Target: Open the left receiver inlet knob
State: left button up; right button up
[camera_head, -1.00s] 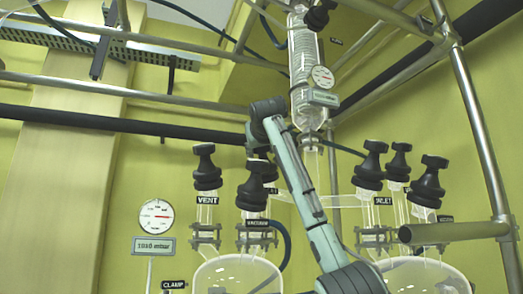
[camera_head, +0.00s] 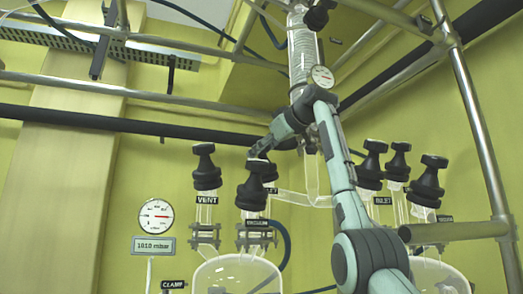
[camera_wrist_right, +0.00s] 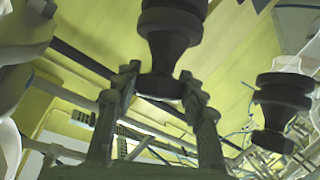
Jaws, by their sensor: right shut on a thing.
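The left receiver's inlet knob (camera_head: 269,172) is black and stands behind the vacuum knob (camera_head: 252,188), which partly hides it. My right gripper (camera_head: 258,151) is at the top of the inlet knob, reaching down from the arm above. In the right wrist view a large black knob (camera_wrist_right: 172,38) sits between the fingertips of my right gripper (camera_wrist_right: 161,82), which is shut on it. The vent knob (camera_head: 206,168) stands to the left of the gripper. The contact is small and hard to see in the head view. My left gripper is not in view.
Another black knob (camera_wrist_right: 283,105) is close to the right of the gripper in the wrist view. A glass condenser (camera_head: 303,55) rises behind my arm. The right receiver's knobs (camera_head: 430,175) stand at right. Metal rails (camera_head: 495,180) frame the space.

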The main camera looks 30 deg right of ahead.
jog(key=shift+r+n+g+y, duration=0.1)
jog(key=shift+n+g+y, duration=0.2)
jog(key=shift+n+y, duration=0.4)
jog(key=shift+n+g+y, duration=0.3)
jog(key=shift+n+y, duration=0.1)
jog(key=shift+n, duration=0.1)
jog(key=o, duration=1.2)
jog(key=shift+c, duration=0.2)
jog(key=shift+m+h, duration=0.3)
jog(key=shift+m, duration=0.1)
